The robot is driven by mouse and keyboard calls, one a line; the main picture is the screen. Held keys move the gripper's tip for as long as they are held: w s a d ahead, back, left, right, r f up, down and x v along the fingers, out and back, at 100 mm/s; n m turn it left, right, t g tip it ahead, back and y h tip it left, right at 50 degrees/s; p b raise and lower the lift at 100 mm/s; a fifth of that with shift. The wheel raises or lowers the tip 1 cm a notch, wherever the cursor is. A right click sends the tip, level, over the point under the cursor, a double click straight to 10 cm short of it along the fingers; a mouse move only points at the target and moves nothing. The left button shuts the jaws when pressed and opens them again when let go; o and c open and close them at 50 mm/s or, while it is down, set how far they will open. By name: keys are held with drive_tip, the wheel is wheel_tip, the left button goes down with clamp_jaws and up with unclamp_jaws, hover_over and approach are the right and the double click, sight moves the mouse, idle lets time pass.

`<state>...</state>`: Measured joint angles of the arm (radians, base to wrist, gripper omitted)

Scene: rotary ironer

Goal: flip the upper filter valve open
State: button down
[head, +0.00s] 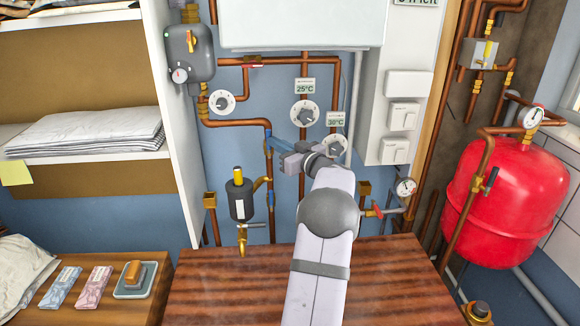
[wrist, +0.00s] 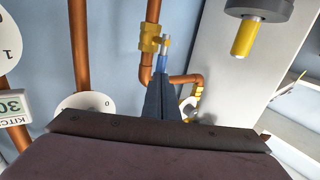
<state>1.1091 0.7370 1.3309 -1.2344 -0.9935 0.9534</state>
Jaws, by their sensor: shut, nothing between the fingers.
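The upper filter valve (wrist: 153,42) is a brass body on the vertical copper pipe in the wrist view, which is upside down. Its blue handle (wrist: 162,62) lies roughly along the pipe; the handle also shows in the head view (head: 268,141). The dark filter (head: 239,199) with a yellow cap hangs left of the pipe, below the valve. My gripper (head: 283,164) is shut and empty, pointing left just right of the pipe. In the wrist view its fingertips (wrist: 161,82) overlap the handle's end; I cannot tell whether they touch.
Several white dials (head: 304,114) are on the wall above and around my gripper. A lower blue handle (head: 271,200) is on the same pipe. A wooden worktop (head: 215,285) lies below, and a red tank (head: 490,200) stands right. The white cabinet side (head: 180,120) is left of the pipes.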

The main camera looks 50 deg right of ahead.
drive_tip(key=shift+s, duration=0.15)
drive_tip(key=s+a+b, duration=0.2)
drive_tip(key=s, duration=1.1)
drive_tip(key=shift+s+a+b, duration=0.25)
drive_tip(key=shift+a+b, duration=0.1)
